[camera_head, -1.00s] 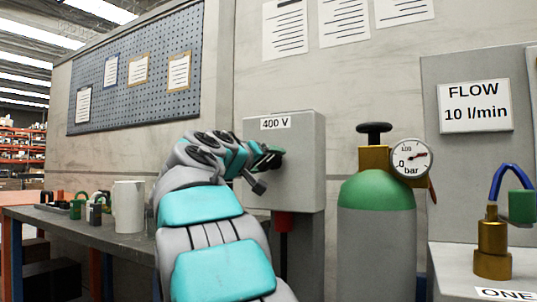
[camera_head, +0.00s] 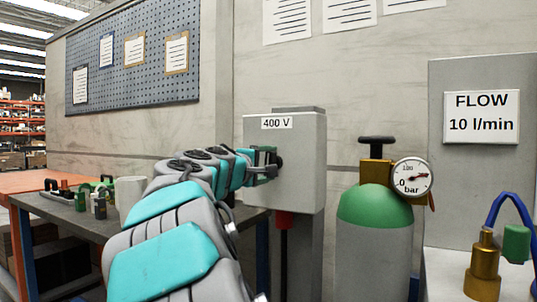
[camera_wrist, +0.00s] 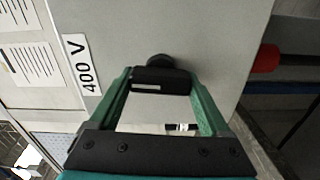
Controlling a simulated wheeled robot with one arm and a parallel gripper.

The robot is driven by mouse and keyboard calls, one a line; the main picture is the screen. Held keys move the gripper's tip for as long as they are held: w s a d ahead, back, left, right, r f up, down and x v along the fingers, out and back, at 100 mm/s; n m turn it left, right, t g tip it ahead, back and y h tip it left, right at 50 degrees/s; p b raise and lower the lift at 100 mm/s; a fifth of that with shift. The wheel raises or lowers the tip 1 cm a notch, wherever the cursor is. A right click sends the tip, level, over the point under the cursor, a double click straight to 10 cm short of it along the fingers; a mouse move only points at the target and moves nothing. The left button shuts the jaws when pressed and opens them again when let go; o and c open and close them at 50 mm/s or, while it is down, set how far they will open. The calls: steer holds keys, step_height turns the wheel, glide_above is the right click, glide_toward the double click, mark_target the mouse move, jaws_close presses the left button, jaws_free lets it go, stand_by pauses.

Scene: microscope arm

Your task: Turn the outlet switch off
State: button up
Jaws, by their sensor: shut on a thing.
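The black switch handle (camera_wrist: 160,78) stands out from this front on a round black base. My gripper (camera_head: 266,163) is at the box's left-facing front. In the wrist view my gripper (camera_wrist: 163,88) has its green fingers on either side of the handle, shut on it. The handle lies crosswise to the label's line of text. My gripper hides most of the handle in the head view.
A green-topped gas cylinder (camera_head: 375,225) with a gauge (camera_head: 412,177) stands right of the box. A red fitting (camera_head: 284,219) with a cable hangs beneath the box. A workbench (camera_head: 75,217) with a white container (camera_head: 129,194) is at left.

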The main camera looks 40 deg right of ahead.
steer(key=shift+n+p, duration=0.4)
steer(key=shift+n, duration=0.1)
steer(key=o, duration=1.2)
steer(key=v, duration=0.8)
steer(key=shift+w, duration=0.1)
steer(key=shift+f, duration=0.1)
